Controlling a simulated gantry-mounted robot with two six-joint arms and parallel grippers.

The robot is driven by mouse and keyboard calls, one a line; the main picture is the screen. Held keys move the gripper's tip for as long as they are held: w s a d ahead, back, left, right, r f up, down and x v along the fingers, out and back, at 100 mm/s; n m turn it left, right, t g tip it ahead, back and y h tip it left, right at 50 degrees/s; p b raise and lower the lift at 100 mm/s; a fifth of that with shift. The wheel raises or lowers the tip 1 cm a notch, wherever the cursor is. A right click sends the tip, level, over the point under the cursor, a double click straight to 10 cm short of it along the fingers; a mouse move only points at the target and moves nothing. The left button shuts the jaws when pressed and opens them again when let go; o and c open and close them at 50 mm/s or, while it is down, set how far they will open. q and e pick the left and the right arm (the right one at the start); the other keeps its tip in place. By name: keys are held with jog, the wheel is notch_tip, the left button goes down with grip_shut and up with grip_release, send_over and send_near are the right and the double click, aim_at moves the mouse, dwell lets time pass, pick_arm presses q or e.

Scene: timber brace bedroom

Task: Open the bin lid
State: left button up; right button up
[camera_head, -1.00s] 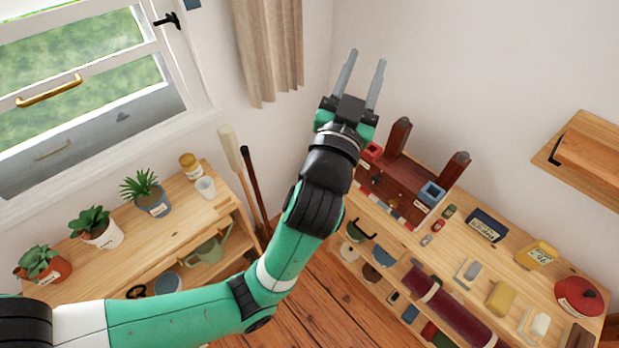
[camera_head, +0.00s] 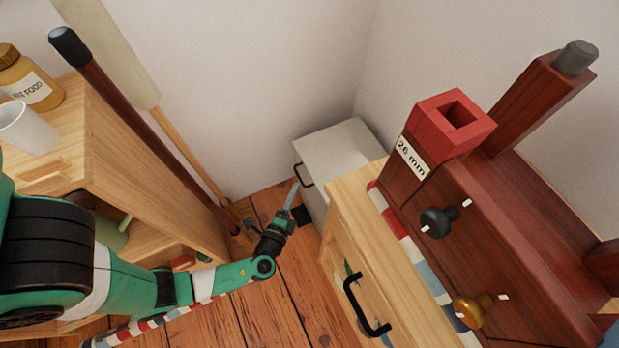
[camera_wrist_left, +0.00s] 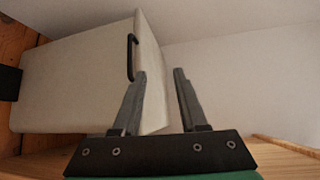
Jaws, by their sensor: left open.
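A pale grey-white bin (camera_head: 343,152) stands in the corner, its lid shut. A black handle (camera_head: 303,176) is at the lid's front left edge. My left gripper (camera_head: 292,191) is low beside the bin's front, just below the handle in the picture. In the left wrist view the bin (camera_wrist_left: 75,85) appears tilted, with its black handle (camera_wrist_left: 131,57) just beyond one finger. My left gripper (camera_wrist_left: 160,76) is open and empty there, one finger overlapping the bin in view. Whether it touches is unclear. My right gripper is not in view.
A wooden cabinet (camera_head: 350,215) with a black pull stands right of the bin, a dark red wooden unit (camera_head: 500,240) on it. A wooden shelf (camera_head: 150,190) and long-handled tools (camera_head: 135,110) are at left. Bare floor (camera_head: 285,290) lies between.

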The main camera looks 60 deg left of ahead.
pick_arm(q)
jog(key=b, duration=0.2)
send_near(300, 177)
jog(key=v, duration=0.3)
jog(key=b+x, duration=0.1)
jog(key=x, duration=0.3)
jog(key=b+x, duration=0.1)
jog(key=x, duration=0.8)
jog(key=shift+f+b, duration=0.25)
jog(key=shift+b, duration=0.15)
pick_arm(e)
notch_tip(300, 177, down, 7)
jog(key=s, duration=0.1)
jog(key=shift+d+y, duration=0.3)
pick_arm(q)
grip_shut()
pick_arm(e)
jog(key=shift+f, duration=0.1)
